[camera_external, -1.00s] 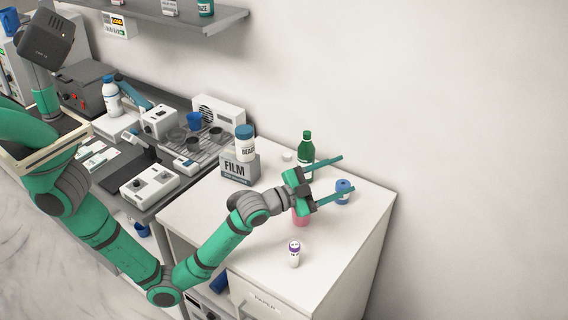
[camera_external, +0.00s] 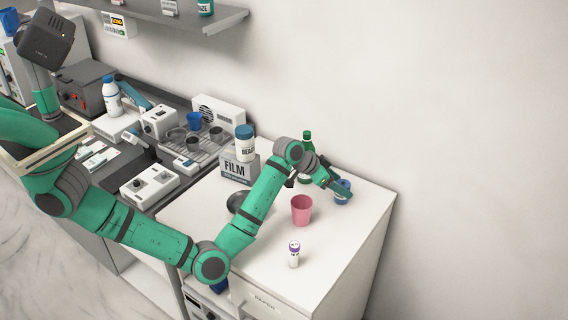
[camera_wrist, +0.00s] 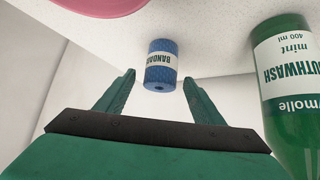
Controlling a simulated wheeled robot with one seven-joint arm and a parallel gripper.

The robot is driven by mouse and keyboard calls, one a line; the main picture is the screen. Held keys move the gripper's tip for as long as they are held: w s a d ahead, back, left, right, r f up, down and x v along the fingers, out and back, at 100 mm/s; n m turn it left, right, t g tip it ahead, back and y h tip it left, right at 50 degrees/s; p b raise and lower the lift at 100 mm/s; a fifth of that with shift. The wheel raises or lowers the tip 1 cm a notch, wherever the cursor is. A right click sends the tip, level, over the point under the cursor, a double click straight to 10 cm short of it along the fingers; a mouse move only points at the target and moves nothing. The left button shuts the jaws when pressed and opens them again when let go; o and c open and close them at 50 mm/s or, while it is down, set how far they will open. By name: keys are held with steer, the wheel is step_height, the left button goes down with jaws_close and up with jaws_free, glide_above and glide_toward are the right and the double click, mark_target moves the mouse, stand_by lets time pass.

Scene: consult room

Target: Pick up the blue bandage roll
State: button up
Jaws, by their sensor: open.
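The blue bandage roll (camera_external: 343,191) stands on the white cabinet top near its back right. In the wrist view the bandage roll (camera_wrist: 161,66) is blue with a white label and lies ahead of the fingertips, roughly centred between them. My gripper (camera_external: 338,188) points down toward the roll, and its fingers partly cover the roll in the external view. In the wrist view my gripper (camera_wrist: 158,84) is open with nothing held. I cannot tell whether a finger touches the roll.
A green mouthwash bottle (camera_wrist: 290,85) stands close on the right in the wrist view, and behind my wrist in the external view (camera_external: 308,140). A pink cup (camera_external: 301,210) and a purple-capped bottle (camera_external: 294,254) stand nearer the front. A FILM box (camera_external: 238,170) carries a white jar (camera_external: 245,149).

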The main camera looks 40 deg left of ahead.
steer(key=shift+x, duration=2.8)
steer(key=c, duration=1.1)
